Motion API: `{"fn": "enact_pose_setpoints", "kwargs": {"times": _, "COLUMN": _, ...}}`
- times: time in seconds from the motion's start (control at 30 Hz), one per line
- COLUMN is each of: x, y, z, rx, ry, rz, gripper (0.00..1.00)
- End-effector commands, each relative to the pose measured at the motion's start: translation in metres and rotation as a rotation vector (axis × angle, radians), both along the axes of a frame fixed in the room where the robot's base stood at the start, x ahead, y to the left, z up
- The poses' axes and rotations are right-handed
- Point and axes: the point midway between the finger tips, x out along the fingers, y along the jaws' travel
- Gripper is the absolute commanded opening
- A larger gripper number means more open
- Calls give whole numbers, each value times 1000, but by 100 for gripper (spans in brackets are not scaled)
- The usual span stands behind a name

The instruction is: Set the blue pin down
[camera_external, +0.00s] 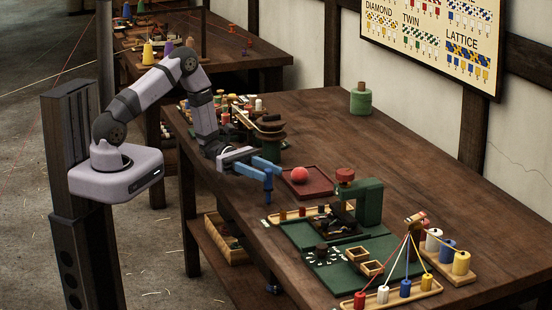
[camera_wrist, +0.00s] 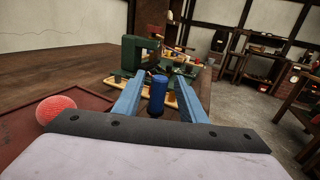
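The blue pin (camera_wrist: 158,95) stands upright between the two light blue fingers of my gripper (camera_wrist: 160,80) in the wrist view, its top near the fingertips. In the external view my gripper (camera_external: 266,170) is over the near-left edge of the long table, with a blue upright part below it that I take for the pin with a finger. The fingers look closed around the pin, though the contact itself is too small to see clearly. I cannot tell whether the pin's foot touches the table.
A dark red tray (camera_external: 306,187) with a red ball (camera_external: 299,174) lies beside my gripper. A wooden rail (camera_external: 303,214) and a green press (camera_external: 368,202) stand nearby. A rack (camera_external: 390,295) with roped coloured pins is at the front.

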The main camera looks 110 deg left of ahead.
Motion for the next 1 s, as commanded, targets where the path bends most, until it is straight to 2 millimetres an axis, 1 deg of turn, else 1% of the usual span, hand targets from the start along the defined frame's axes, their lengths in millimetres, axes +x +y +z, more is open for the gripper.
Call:
{"fn": "enact_pose_setpoints", "kwargs": {"times": 0.3, "x": -52, "y": 24, "z": -2, "rx": 1, "ry": -2, "rz": 7, "gripper": 38}}
{"fn": "enact_pose_setpoints", "kwargs": {"times": 0.5, "x": -81, "y": 35, "z": -2, "rx": 2, "ry": -1, "rz": 5, "gripper": 38}}
{"fn": "enact_pose_setpoints", "kwargs": {"times": 0.6, "x": -91, "y": 39, "z": -1, "rx": 1, "ry": -2, "rz": 3, "gripper": 38}}
{"fn": "enact_pose_setpoints", "kwargs": {"times": 0.73, "x": -98, "y": 41, "z": 0, "rx": 1, "ry": 0, "rz": 1, "gripper": 38}}
{"fn": "enact_pose_setpoints", "kwargs": {"times": 1.0, "x": -100, "y": 41, "z": 0, "rx": 2, "ry": 0, "rz": -3, "gripper": 38}}
